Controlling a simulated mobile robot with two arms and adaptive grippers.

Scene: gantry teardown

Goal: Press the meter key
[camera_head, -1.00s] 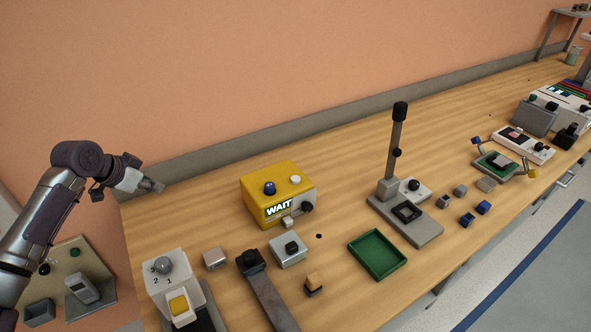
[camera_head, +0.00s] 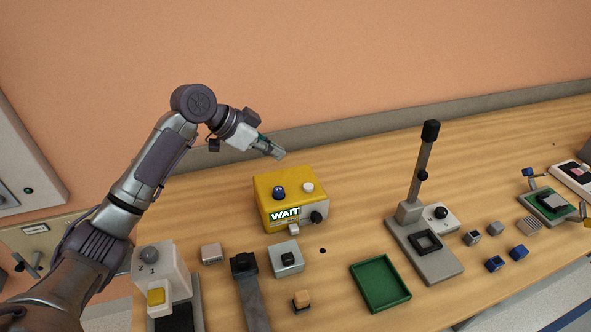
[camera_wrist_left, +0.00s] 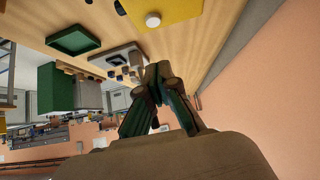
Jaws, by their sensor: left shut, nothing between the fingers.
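The yellow meter (camera_head: 265,212) stands on the wooden bench and its display reads WAIT. On its top are a blue knob (camera_head: 279,191) and a round white key (camera_head: 308,187). A black knob (camera_head: 316,217) is on its front. My left gripper (camera_head: 278,153) is shut and empty, above the back of the meter and apart from it. In the left wrist view, the shut fingers (camera_wrist_left: 157,74) show with the meter (camera_wrist_left: 185,10) and its white key (camera_wrist_left: 153,19) at the top edge. My right gripper is not in view.
A green tray (camera_head: 380,284) and a lever press (camera_head: 424,250) stand to the right. A grey box with a black button (camera_head: 287,260), a small grey block (camera_head: 212,254) and a dark-handled bar (camera_head: 248,290) lie in front. The wall (camera_head: 400,60) is behind the bench.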

